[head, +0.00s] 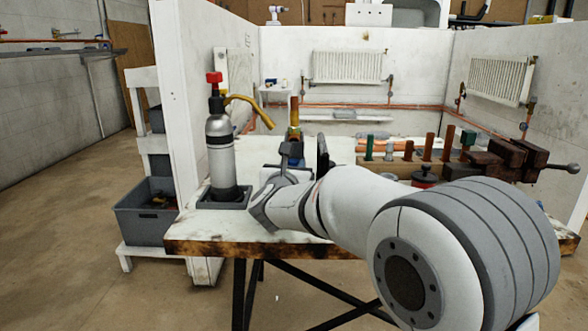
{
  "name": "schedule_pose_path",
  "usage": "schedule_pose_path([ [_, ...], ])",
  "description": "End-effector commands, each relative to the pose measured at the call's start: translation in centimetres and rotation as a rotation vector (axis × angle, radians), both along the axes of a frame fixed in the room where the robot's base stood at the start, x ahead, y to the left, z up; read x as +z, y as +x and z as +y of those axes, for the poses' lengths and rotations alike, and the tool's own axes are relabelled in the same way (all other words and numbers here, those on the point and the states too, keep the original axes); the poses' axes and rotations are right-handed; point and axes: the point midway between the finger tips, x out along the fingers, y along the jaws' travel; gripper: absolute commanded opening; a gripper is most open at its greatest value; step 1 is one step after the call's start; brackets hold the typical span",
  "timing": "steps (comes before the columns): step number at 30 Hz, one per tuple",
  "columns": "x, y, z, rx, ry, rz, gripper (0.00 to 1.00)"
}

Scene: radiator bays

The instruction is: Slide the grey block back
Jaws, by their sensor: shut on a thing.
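My gripper (306,160) is over the white bench top, left of the bench's middle, pointing away from the camera. My own wrist and forearm hide most of the jaws. A small dark blue-grey block (291,150) shows just beyond the wrist, with an upright copper and brass piece (294,114) at it. The gripper looks shut at this block, but the contact is hidden. I cannot tell whether the block touches the bench.
A torch (220,150) with a red knob and yellow hose stands in a grey tray (240,205) close left of my wrist. A rack of upright pipes (392,158) and a dark red vice (505,158) are right. A white partition (180,90) borders the bench's left.

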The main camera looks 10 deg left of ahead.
Motion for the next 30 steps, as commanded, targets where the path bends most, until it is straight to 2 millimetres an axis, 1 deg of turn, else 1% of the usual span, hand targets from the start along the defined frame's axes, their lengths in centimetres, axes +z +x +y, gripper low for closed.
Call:
schedule_pose_path([
  [1,0.4,0.1,0.0,-0.001,0.003,-0.008,0.0],
  [5,0.5,0.0,0.2,0.0,0.003,-0.01,0.0],
  [6,0.5,0.0,0.2,0.001,0.003,-0.01,0.3],
  [13,0.3,-0.1,0.4,0.004,0.002,-0.006,0.48],
  [20,0.3,-0.2,0.5,0.004,0.002,-0.005,0.48],
  [22,0.3,-0.6,0.5,0.004,0.002,-0.005,0.48],
  [26,0.4,-2.4,0.4,0.006,0.001,-0.004,0.48],
  [30,0.4,-4.9,0.3,0.007,0.002,-0.005,0.48],
])
